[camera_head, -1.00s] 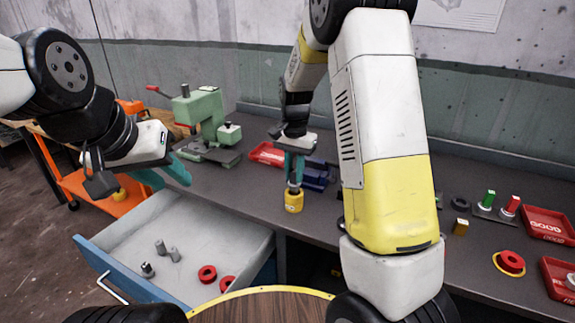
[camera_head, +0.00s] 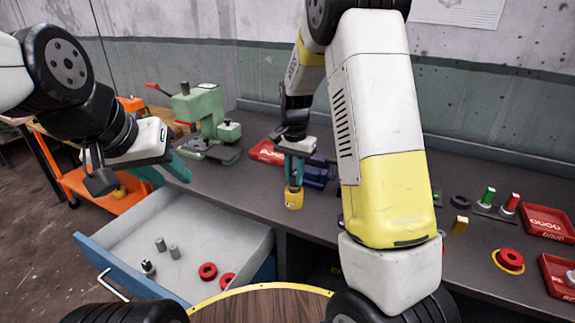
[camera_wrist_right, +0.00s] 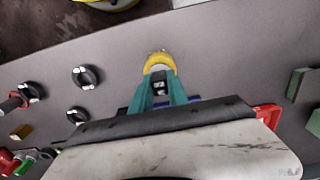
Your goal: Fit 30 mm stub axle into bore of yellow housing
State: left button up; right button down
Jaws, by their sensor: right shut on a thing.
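The yellow housing (camera_head: 294,201) stands upright on the grey bench, below my right gripper (camera_head: 294,184). In the right wrist view the housing (camera_wrist_right: 159,60) lies just beyond the fingertips. My right gripper (camera_wrist_right: 160,84) is shut on the stub axle (camera_wrist_right: 160,90), a small dark and silver piece between the teal fingers. The axle is in line over the housing, but its lower end and the bore are hidden, so I cannot tell how deep it sits. My left gripper (camera_head: 166,170) is empty beside the drawer, its teal fingers apart.
An open blue drawer (camera_head: 125,232) holds several grey cylinders (camera_head: 173,251) and red rings (camera_head: 207,270). A green press (camera_head: 205,118) stands behind on the left. Blue bins (camera_head: 318,172) sit close behind the housing. Red trays (camera_head: 548,223) and small parts lie at right.

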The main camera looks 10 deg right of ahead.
aim_at(295, 174)
jog(key=shift+f, duration=0.55)
jog(key=c, duration=1.2)
grip_release()
notch_tip(295, 174, up, 7)
jog(key=shift+f, duration=0.1)
jog(key=shift+r, duration=0.45)
